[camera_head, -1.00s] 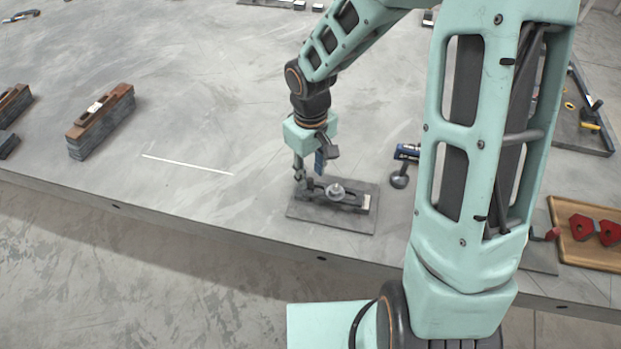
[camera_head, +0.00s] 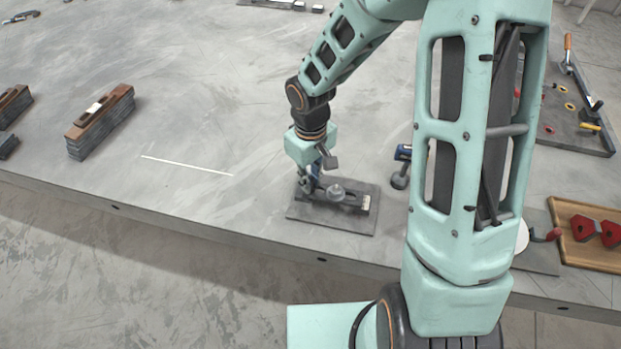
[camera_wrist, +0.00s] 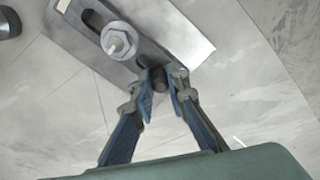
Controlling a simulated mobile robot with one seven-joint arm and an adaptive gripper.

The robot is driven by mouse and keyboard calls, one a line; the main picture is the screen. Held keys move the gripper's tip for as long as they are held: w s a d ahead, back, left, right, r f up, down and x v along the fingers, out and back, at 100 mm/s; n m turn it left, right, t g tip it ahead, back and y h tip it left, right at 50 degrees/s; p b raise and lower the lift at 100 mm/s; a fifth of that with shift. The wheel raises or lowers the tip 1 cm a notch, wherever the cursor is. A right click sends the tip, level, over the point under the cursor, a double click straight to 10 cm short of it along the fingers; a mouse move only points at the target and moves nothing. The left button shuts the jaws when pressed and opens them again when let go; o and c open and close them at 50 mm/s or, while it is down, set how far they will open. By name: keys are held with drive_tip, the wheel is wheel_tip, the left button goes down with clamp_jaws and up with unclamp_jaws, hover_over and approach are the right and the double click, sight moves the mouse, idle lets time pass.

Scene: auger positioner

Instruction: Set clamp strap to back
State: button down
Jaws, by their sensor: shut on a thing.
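The clamp strap (camera_wrist: 92,22) is a dark slotted bar on a flat grey plate (camera_wrist: 207,42). In the head view the strap (camera_head: 350,197) lies along the plate (camera_head: 330,220), near the table's front edge. A large hex nut with a stud (camera_wrist: 117,40) sits over the slot. My gripper (camera_wrist: 160,80) is shut on a short dark round knob (camera_wrist: 157,76) at the strap's end, between its blue-padded fingers. In the head view my gripper (camera_head: 308,182) is low at the left end of the strap, and its fingertips are partly hidden.
A blue-handled tool (camera_head: 401,165) lies right of the plate, partly behind my arm. Brown-topped block stacks (camera_head: 100,122) stand at the left. A wooden tray (camera_head: 575,257) with red parts is at the right. The table between stacks and plate is mostly clear.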

drive_tip(key=a, duration=0.1)
drive_tip(key=w+a+b, duration=0.1)
drive_tip(key=a, duration=0.1)
drive_tip(key=shift+a, duration=0.25)
drive_tip(key=c, duration=1.9)
unclamp_jaws()
drive_tip(key=shift+r, duration=0.1)
drive_tip(key=shift+r, duration=0.25)
wheel_tip(320, 180, up, 11)
drive_tip(key=shift+r, duration=0.2)
